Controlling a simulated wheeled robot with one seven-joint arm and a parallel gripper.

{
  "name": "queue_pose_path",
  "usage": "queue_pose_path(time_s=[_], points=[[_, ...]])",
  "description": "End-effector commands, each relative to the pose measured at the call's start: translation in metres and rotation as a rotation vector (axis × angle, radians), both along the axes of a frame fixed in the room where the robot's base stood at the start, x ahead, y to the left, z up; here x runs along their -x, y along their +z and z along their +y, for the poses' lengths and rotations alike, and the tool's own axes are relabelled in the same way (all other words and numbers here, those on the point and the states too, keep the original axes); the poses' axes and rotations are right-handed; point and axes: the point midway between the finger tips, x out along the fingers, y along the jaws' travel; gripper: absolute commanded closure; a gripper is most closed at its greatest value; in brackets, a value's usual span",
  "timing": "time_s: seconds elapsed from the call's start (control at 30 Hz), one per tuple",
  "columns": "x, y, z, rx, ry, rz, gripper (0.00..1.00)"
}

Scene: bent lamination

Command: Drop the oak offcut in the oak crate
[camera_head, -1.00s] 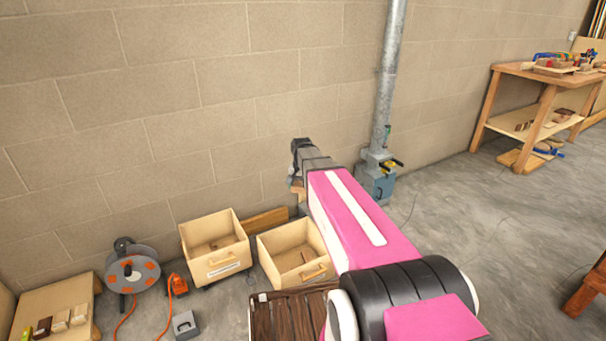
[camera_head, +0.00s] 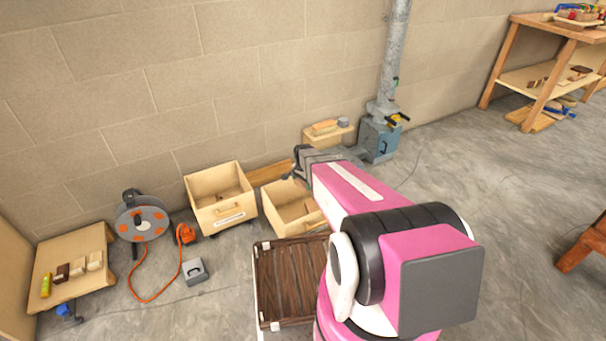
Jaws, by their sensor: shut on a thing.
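My gripper (camera_head: 298,163) is at the end of my pink arm, above the back of the right-hand wooden crate (camera_head: 276,214). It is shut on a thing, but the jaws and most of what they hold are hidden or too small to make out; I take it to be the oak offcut. A second wooden crate (camera_head: 213,216) with a white label stands just to the left. I cannot read the label, so I cannot tell which crate is the oak one. Small dark pieces lie in the left crate. My arm covers the right side of the right-hand crate.
A dark slatted wooden panel (camera_head: 284,283) lies in front of the crates. A small wooden stand (camera_head: 325,138), duct pipe (camera_head: 392,60) and workbench (camera_head: 545,75) are behind and right.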

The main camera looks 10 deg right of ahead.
Motion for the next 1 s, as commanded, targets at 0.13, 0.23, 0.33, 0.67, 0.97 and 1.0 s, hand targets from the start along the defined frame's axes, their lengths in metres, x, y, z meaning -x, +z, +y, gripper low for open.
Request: queue_pose_path(time_s=[0.13, 0.23, 0.33, 0.67, 0.97, 1.0], points=[[0.001, -0.008, 0.0, 0.0, -0.008, 0.0, 0.4], [0.0, -0.012, 0.0, 0.0, -0.008, 0.001, 0.4], [0.0, -0.02, 0.0, 0.0, -0.007, 0.001, 0.4], [0.0, -0.055, 0.0, 0.0, -0.006, 0.001, 0.4], [0.001, -0.064, 0.0, 0.0, -0.006, 0.0, 0.4], [0.001, -0.064, 0.0, 0.0, -0.006, 0.0, 0.4]])
